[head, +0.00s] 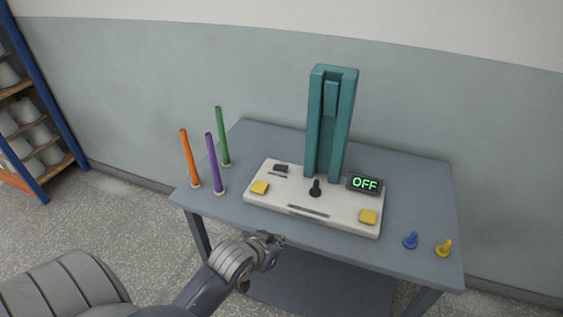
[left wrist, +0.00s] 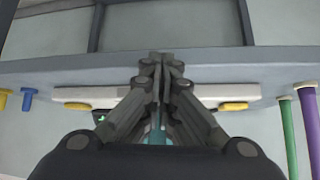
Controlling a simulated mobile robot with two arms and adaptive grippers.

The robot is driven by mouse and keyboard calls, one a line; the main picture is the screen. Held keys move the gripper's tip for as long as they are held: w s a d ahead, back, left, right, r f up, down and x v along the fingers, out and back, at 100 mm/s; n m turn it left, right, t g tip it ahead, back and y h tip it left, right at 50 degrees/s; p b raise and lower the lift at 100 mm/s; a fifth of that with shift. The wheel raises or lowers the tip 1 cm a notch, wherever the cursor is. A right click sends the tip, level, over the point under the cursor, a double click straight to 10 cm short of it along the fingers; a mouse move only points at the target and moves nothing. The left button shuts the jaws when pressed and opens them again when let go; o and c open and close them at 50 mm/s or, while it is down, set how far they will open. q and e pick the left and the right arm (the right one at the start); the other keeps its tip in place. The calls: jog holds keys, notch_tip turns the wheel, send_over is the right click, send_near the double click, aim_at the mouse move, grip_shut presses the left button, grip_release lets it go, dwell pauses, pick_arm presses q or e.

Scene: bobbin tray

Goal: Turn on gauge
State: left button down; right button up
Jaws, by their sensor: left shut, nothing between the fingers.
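The gauge is a white console (head: 262,203) on the table, with a tall teal column (head: 314,130) at its back. Its small display (head: 365,184) reads OFF in green. A black lever (head: 316,187) stands near the middle, with a yellow button (head: 259,188) at the left and another yellow button (head: 368,216) at the right. A small dark switch (head: 281,168) sits at the back left. My left gripper (head: 280,240) is shut and empty, in front of the console near the table's front edge. In the left wrist view its fingers (left wrist: 161,58) hide part of the console (left wrist: 80,94). My right gripper is out of view.
Orange (head: 190,158), purple (head: 214,163) and green (head: 222,136) rods stand on the table's left side. A blue peg (head: 411,240) and a yellow peg (head: 444,248) stand at the front right. A shelf (head: 30,120) with pale cones is at far left. The table's (head: 420,190) back right is clear.

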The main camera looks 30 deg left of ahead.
pick_arm(q)
jog(key=w+a+r+t, duration=0.1)
jog(key=w+a, duration=0.1)
jog(key=w+a+r+n+t, duration=0.1)
jog(key=w+a, duration=0.1)
jog(key=w, duration=0.1)
jog(key=w+a+r, duration=0.2)
jog(key=w, duration=0.1)
jog(key=shift+t+y, duration=0.4)
jog(key=w+a+r+n+t+y, duration=0.1)
jog(key=w+a+r+n+t, duration=0.1)
jog(key=w+a+r, duration=0.4)
jog(key=shift+a+r+t+y, duration=0.25)
jog(key=shift+a+t+y, duration=0.05)
jog(key=shift+a+t, duration=0.2)
send_over(280, 168)
jog(key=shift+s+d+f+p, duration=0.2)
jog(key=shift+s+f, duration=0.05)
jog(key=shift+f, duration=0.35)
jog(key=shift+s+d+f+p, duration=0.2)
jog(key=shift+f, duration=0.35)
jog(key=f, duration=0.2)
jog(key=shift+s+d+f, duration=0.1)
jog(key=shift+d+f, duration=0.1)
jog(key=shift+f, duration=0.2)
jog(key=shift+d+f, duration=0.1)
jog(key=shift+f, duration=0.55)
